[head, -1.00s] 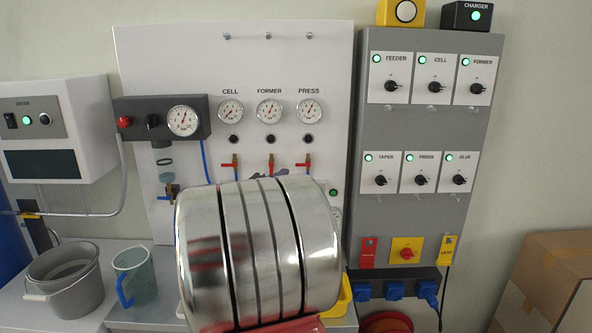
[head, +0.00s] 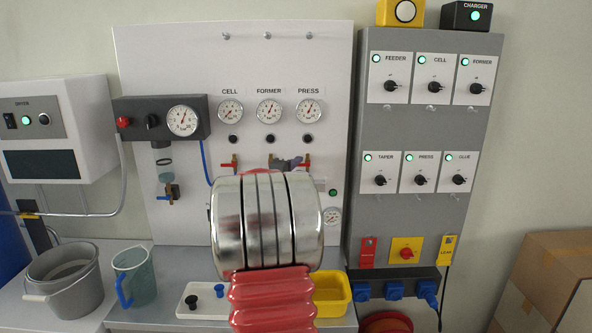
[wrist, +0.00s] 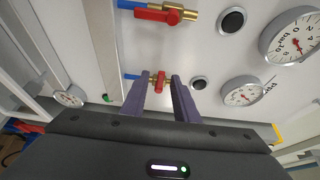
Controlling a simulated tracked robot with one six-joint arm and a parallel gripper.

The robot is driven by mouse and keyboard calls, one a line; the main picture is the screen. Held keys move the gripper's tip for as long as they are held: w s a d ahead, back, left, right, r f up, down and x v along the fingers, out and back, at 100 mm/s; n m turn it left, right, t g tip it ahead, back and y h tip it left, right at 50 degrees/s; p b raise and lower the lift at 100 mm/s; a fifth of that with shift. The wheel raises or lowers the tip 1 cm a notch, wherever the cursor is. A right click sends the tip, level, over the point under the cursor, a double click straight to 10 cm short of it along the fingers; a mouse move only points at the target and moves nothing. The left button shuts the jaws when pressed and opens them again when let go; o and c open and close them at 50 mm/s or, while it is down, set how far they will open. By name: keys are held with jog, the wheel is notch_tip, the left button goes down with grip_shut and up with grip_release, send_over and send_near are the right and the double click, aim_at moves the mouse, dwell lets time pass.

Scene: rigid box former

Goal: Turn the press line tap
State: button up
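The press line tap (wrist: 160,82) has a red handle on a brass body with a blue hose. In the wrist view it sits between the two fingers of my gripper (wrist: 163,92), which are apart, one on each side. I cannot tell whether a finger touches the handle. In the head view the tap (head: 306,164) shows under the PRESS gauge (head: 308,111), with my dark gripper (head: 288,164) just left of it and partly in front. My silver and red arm hides the panel below.
The former tap (wrist: 163,13) is close beside in the wrist view; the cell tap (head: 230,163) is farther left. A grey switch cabinet (head: 415,225) stands right of the panel. A yellow bin (head: 332,295) and a white tray (head: 190,305) lie below.

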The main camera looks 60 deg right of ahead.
grip_shut()
jog(key=shift+f+n, duration=0.25)
jog(key=shift+n, duration=0.15)
dwell(0.4)
jog(key=shift+s+d+f+n+t+h, duration=0.5)
jog(key=shift+n+t, duration=1)
jog(key=shift+n, duration=2.15)
jog(key=shift+s+d+f+n+t+h, duration=0.15)
jog(key=shift+s+f+n+t, duration=0.95)
jog(key=shift+n, duration=2.6)
jog(key=shift+s+d+f+n+t+h, duration=0.1)
jog(key=shift+d+f+n+t+h, duration=0.2)
jog(key=shift+n+t, duration=2.5)
jog(key=shift+a+n+g, duration=0.1)
jog(key=shift+n+g, duration=0.75)
jog(key=shift+g, duration=0.05)
